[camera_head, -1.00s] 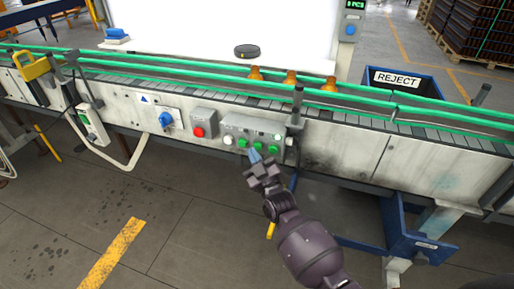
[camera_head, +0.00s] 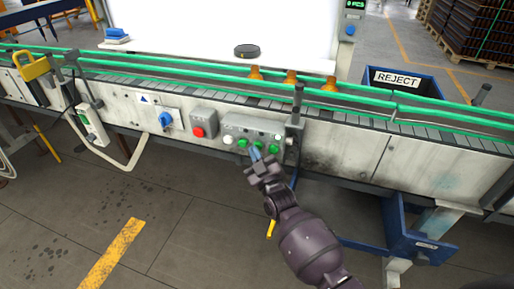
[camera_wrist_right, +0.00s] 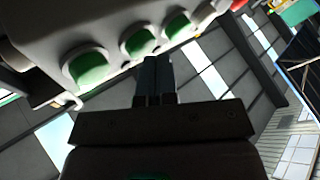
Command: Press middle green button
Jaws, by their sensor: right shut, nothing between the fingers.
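The grey control panel (camera_head: 234,128) on the conveyor's front has a row of three green buttons. The middle green button (camera_head: 258,145) is partly covered by my right gripper (camera_head: 256,154). In the right wrist view the middle green button (camera_wrist_right: 138,42) sits between the other two, left green (camera_wrist_right: 88,67) and right green (camera_wrist_right: 177,25). My right gripper is shut and empty, its blue-grey fingertips (camera_wrist_right: 158,62) close to the panel, just below the middle button. I cannot tell whether they touch it. My left gripper is not in view.
A red button box (camera_head: 198,127) and a blue rotary switch (camera_head: 166,119) are left of the panel. A dark upright post (camera_head: 296,108) stands at its right end. Green rails (camera_head: 180,70) and amber bottles (camera_head: 291,77) are above. The floor in front is open.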

